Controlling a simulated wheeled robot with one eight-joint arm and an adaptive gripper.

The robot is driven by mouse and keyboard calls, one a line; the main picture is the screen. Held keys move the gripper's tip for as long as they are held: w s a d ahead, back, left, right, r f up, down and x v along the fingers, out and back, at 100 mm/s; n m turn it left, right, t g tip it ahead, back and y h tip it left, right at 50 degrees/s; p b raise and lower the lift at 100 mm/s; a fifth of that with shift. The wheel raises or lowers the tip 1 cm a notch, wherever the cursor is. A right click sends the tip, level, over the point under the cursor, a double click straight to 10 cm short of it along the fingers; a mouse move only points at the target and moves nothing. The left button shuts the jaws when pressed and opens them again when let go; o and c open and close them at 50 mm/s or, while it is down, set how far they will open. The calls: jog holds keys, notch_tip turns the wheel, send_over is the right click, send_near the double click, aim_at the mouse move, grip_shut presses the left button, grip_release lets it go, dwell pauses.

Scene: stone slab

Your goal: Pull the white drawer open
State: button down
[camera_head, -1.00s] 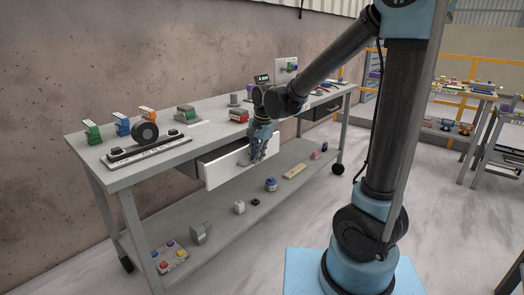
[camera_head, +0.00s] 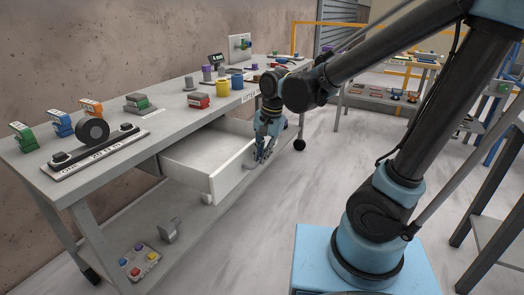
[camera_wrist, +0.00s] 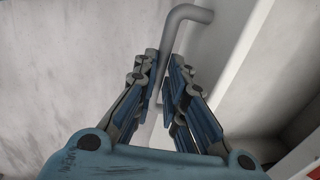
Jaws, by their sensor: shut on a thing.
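The white drawer (camera_head: 232,178) stands well out from under the grey workbench, and its inside looks empty in the head view. Its white front also shows in the wrist view (camera_wrist: 238,60). A grey bar handle (camera_wrist: 187,14) is fixed to that front. My gripper (camera_head: 262,154) is at the drawer's front. In the wrist view my gripper (camera_wrist: 165,92) has its blue fingers on both sides of the handle, shut on it. The fingers hide part of the handle's lower stretch.
The workbench top (camera_head: 185,122) carries a black wheel on a plate (camera_head: 92,132), several coloured blocks and a yellow cup (camera_head: 237,82). A button box (camera_head: 139,261) lies on the lower shelf. Open floor (camera_head: 245,235) lies in front of the drawer.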

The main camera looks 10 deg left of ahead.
jog(key=shift+w, duration=0.15)
jog(key=c, duration=1.9)
grip_release()
jog(key=shift+r, duration=0.1)
jog(key=shift+s+d+r, duration=0.1)
jog(key=shift+d+r, duration=0.25)
jog(key=shift+r, duration=1.6)
jog(key=shift+s+d+r, duration=0.15)
jog(key=shift+d+r, duration=0.25)
jog(key=shift+r, duration=1.5)
jog(key=shift+s+d+r, duration=0.1)
jog(key=shift+d+r, duration=0.25)
jog(key=shift+r, duration=1.6)
